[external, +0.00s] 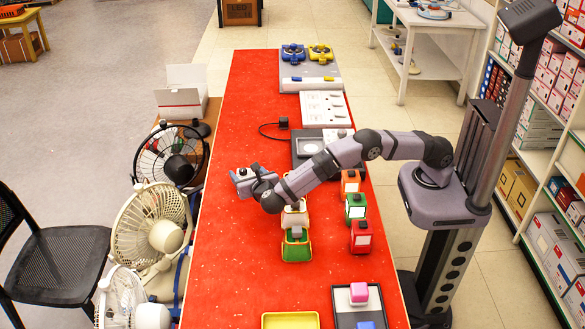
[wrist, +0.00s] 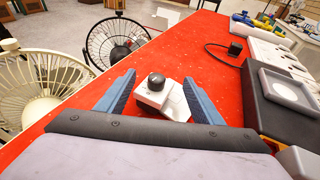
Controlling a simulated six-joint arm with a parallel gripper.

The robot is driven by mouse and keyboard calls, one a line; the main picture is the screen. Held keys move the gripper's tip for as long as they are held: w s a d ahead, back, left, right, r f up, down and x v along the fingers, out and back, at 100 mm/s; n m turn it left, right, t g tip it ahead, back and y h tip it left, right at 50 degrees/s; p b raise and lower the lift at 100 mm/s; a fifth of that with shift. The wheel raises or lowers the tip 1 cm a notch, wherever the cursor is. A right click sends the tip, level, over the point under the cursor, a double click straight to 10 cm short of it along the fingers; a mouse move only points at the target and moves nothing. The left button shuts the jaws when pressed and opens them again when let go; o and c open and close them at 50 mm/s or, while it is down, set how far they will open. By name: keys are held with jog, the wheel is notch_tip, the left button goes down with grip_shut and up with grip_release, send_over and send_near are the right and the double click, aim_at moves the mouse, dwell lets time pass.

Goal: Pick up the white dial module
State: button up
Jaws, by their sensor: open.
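The white dial module (wrist: 174,104), a small white block with a black round knob on top, sits on the red table in the wrist view. My gripper (wrist: 159,80) is open, with one blue finger to the left of the module and the other to its right. The module lies between the fingers, and I see no clear contact. In the external view my gripper (external: 244,178) is low over the left part of the table. There the fingers and wrist hide most of the module.
Orange (external: 350,182), green (external: 355,207) and red (external: 361,238) blocks stand right of my arm. A green-and-yellow toy-like object (external: 296,248) is below it. A dark panel (external: 303,150) lies behind. Fans (external: 152,230) stand beyond the table's left edge.

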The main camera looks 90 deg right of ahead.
jog(key=shift+d, duration=0.1)
jog(key=shift+p+x, duration=0.7)
jog(key=shift+x, duration=1.85)
jog(key=shift+r, duration=0.15)
jog(key=shift+c, duration=0.4)
jog(key=c, duration=1.1)
jog(key=shift+c, duration=0.4)
jog(key=shift+s, duration=0.1)
